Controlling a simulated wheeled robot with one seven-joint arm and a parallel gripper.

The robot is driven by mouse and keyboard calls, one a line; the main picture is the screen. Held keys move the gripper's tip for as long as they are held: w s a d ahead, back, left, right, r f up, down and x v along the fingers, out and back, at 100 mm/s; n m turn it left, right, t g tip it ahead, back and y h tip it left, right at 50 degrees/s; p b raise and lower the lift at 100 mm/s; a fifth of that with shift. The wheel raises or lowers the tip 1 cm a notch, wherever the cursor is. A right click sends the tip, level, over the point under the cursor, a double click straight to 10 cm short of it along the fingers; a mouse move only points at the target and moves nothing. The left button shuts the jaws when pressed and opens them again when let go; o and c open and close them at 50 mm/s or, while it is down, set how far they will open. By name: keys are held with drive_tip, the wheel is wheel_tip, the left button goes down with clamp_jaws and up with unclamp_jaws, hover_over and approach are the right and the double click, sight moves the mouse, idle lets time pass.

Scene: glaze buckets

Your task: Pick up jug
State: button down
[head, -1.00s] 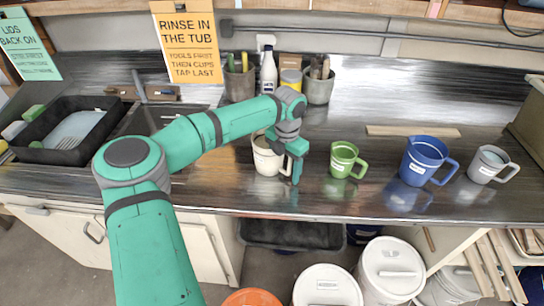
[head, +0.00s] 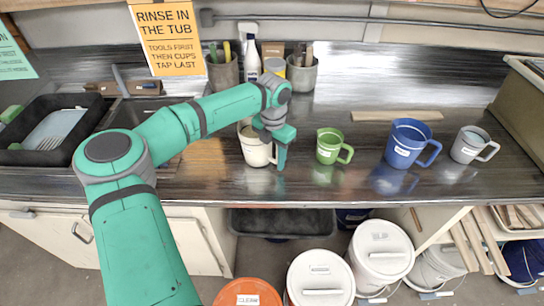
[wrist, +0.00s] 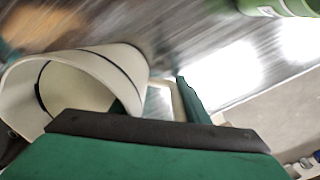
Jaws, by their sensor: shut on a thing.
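A cream-white jug (head: 256,148) stands near the front edge of the dark metal counter in the head view. It fills the left of the wrist view (wrist: 95,80), with its open mouth and a dark line round the inside showing. My gripper (head: 280,152) is at the jug's right side, shut on its handle. The wrist view shows the handle between my fingers (wrist: 165,100). Part of the jug is hidden behind my gripper. I cannot tell whether its base touches the counter.
A green jug (head: 329,147), a blue jug (head: 405,145) and a grey jug (head: 468,146) stand to the right. Pots of tools (head: 301,75) and a spray bottle (head: 252,62) stand behind. A black tub (head: 70,102) is at the left. White lidded buckets (head: 380,250) are below.

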drive_tip(key=shift+w+a+r, duration=0.15)
drive_tip(key=shift+r, duration=1.2)
drive_tip(key=s+d+r, duration=0.5)
drive_tip(key=s+r, duration=0.4)
drive_tip(key=s, duration=0.3)
drive_tip(key=shift+s+r, duration=0.3)
drive_tip(key=shift+r, duration=0.1)
drive_tip(key=shift+s+a, duration=0.15)
drive_tip(key=shift+s+r, duration=0.1)
drive_tip(key=shift+s, duration=0.05)
idle(0.4)
